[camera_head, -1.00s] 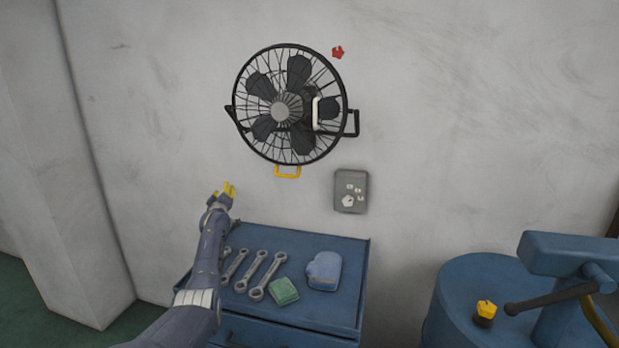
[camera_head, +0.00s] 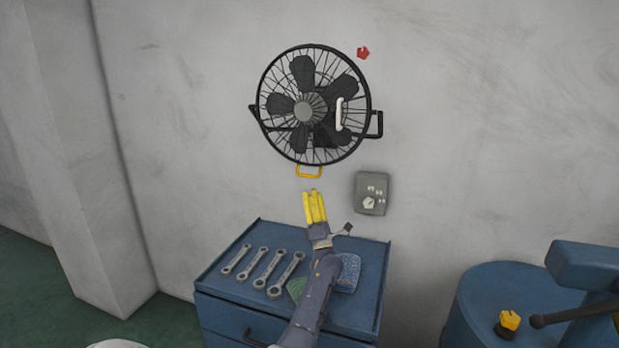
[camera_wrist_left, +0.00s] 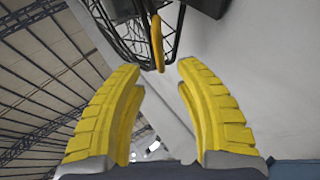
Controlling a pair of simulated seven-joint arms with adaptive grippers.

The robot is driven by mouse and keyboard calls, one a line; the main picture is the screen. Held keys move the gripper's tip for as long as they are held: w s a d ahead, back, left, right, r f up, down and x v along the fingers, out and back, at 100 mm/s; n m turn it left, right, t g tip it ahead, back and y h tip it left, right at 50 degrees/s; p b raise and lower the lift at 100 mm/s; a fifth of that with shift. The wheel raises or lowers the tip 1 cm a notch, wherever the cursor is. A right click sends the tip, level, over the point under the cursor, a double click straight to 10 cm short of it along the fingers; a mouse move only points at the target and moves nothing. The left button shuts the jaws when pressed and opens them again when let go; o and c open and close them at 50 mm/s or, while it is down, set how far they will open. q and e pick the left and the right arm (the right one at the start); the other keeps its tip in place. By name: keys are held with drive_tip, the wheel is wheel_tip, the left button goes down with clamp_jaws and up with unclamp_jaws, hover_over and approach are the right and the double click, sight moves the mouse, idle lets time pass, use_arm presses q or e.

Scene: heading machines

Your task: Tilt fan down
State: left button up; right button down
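A black caged fan (camera_head: 313,104) hangs on the grey wall. A yellow handle (camera_head: 309,172) sticks out at the bottom of its cage. My left gripper (camera_head: 315,193) is just below this handle, pointing up, and does not touch it. In the left wrist view the left gripper (camera_wrist_left: 160,80) is open, its yellow fingers apart with nothing between them. The yellow handle (camera_wrist_left: 157,42) shows beyond the fingertips, near the middle, with part of the black cage (camera_wrist_left: 130,35) behind it. My right gripper is not in view.
A grey control box (camera_head: 371,193) is on the wall right of the handle. A blue tool cabinet (camera_head: 215,284) below carries several wrenches (camera_head: 267,270), a green block (camera_head: 297,288) and a blue cloth (camera_head: 349,272). A blue machine (camera_head: 480,300) stands at right.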

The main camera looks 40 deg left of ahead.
sight(309, 176)
use_arm(q)
drive_tip(key=shift+x, duration=3.65)
clamp_jaws()
